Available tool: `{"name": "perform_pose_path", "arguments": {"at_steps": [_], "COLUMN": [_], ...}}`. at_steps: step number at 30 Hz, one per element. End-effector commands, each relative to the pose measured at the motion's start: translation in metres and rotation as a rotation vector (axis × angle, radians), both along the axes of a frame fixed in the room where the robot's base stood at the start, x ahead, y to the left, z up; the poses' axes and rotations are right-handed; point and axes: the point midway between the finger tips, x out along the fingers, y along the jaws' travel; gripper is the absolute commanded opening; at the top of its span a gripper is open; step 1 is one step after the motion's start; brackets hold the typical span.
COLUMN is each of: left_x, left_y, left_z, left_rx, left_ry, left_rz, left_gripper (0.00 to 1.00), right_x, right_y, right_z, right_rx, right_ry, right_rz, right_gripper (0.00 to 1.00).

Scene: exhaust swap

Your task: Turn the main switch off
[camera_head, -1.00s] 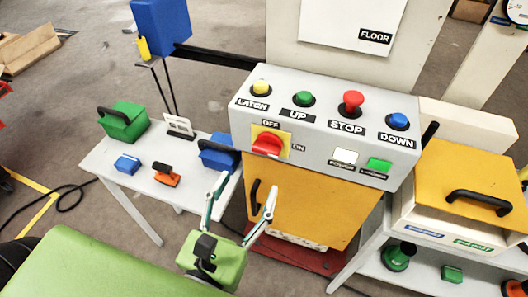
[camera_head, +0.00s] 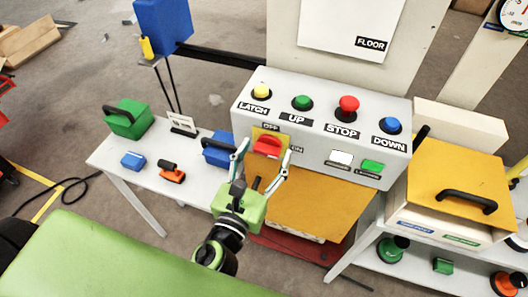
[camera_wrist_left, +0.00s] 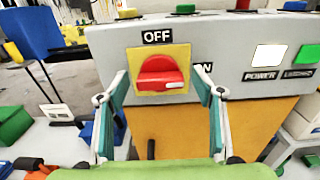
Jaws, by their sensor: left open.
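The main switch (camera_head: 268,146) is a red rotary knob on a yellow plate at the lower left of the grey control box. It also shows in the left wrist view (camera_wrist_left: 160,74), with the label OFF above it and ON to its right. The knob's white mark points to the lower right, toward the ON side. My left gripper (camera_head: 264,160) is open, its two fingers (camera_wrist_left: 160,100) spread to either side of the switch plate. It is just in front of the knob; I cannot see any contact. My right gripper is not in view.
The grey control box (camera_head: 315,125) also carries the LATCH, UP, STOP and DOWN buttons and two lamps, white and green. A yellow door (camera_head: 310,195) sits below. A side table (camera_head: 150,192) with blocks stands left; a yellow-lidded box (camera_head: 455,180) stands right.

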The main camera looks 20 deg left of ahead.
Motion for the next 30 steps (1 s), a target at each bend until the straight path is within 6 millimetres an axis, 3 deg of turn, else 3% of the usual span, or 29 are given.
{"name": "perform_pose_path", "arguments": {"at_steps": [2,6,7,20,30], "left_x": [-0.0001,-0.0002,-0.0003,-0.0004,-0.0001], "left_y": [0.0001,0.0000,0.0000,0.0003,0.0016], "left_z": [-0.0001,0.0000,0.0000,-0.0001,-0.0007], "left_rx": [0.000,0.000,0.000,-0.060,-0.310], "left_ry": [0.000,0.000,0.000,0.001,0.010], "left_rz": [0.000,0.000,0.000,0.000,0.001], "left_gripper": [0.61,0.27,0.23,0.23,0.23], "right_x": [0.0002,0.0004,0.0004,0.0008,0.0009], "right_y": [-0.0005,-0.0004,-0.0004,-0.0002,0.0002], "right_z": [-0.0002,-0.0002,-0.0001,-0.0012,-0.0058], "right_rx": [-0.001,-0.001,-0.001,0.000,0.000], "right_ry": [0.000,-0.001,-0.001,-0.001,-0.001], "right_rz": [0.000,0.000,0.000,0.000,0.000], "right_gripper": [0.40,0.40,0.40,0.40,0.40]}}
